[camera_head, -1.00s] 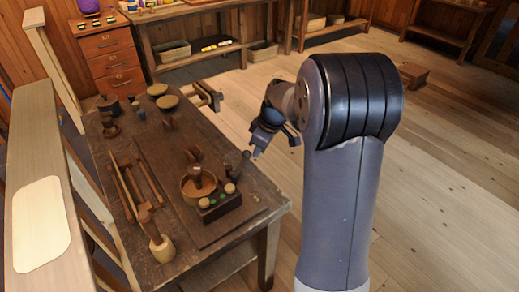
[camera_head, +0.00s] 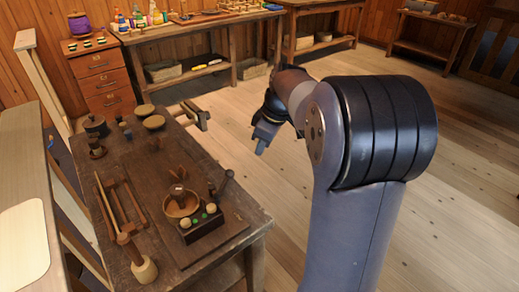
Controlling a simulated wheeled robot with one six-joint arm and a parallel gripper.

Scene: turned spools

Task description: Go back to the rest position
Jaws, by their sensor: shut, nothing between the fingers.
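My gripper (camera_head: 262,147) is at the end of my bent arm, right of the wooden workbench (camera_head: 215,243) and over the floor. Its fingertips are together and nothing is seen in them. It is apart from the bench and everything on it. My own arm hides part of the floor behind it.
On the workbench are a wooden bowl (camera_head: 181,205), a dark block with green and pale knobs (camera_head: 202,224), a mallet (camera_head: 143,270) and two pale round discs near the far end. A vise (camera_head: 193,113) juts from the bench's right side. Open plank floor (camera_head: 440,160) lies right.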

